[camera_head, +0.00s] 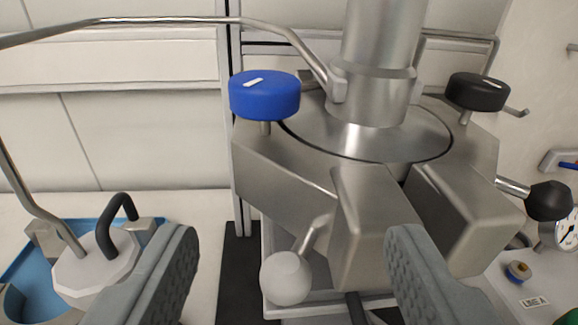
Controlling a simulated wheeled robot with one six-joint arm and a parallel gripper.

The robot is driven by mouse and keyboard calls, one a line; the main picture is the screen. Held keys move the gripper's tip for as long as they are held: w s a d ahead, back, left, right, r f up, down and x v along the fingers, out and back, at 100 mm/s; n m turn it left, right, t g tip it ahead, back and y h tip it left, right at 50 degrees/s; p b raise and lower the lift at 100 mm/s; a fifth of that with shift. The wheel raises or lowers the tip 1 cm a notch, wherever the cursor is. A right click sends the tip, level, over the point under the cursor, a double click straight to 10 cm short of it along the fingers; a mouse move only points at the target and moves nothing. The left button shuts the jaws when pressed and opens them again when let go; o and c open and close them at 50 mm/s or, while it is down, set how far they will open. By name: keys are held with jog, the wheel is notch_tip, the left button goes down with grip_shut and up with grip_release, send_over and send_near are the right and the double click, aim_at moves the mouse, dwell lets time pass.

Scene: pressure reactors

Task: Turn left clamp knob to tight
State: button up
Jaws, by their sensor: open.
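The left clamp knob (265,97) is a blue round knob with a short white mark on top, upper left of centre. It stands on a thin stem at the left of the metal clamp (385,215). A matching black knob (477,93) with a white mark is at the clamp's right. My gripper (292,240) is open and empty. Its two grey fingers reach up from the bottom edge, well apart, in front of the clamp. The blue knob shows above the gap between them, clear of both fingers.
A white ball lever (287,278) shows between the fingers, and a black ball lever (549,201) is at the right. A metal column (380,50) rises from the clamp. A bent pipe (185,20) passes behind. A blue tray (40,262) with a white lid (99,263) is lower left.

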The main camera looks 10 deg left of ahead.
aim_at(272, 99)
jog(key=s+a+f+n+g+y, duration=0.2)
jog(key=s+f+n+g+y, duration=0.3)
jog(key=s+f+g+y, duration=0.1)
jog(key=shift+w+d+r+m+t, duration=1.05)
jog(key=shift+d+r+t, duration=1.95)
jog(key=shift+r, duration=1)
jog(key=x, duration=1.7)
jog(key=shift+w+d+f, duration=0.15)
jog(key=shift+w+f, duration=0.05)
jog(key=shift+w, duration=0.05)
jog(key=shift+c, duration=0.2)
jog(key=shift+h, duration=0.3)
jog(key=c, duration=0.9)
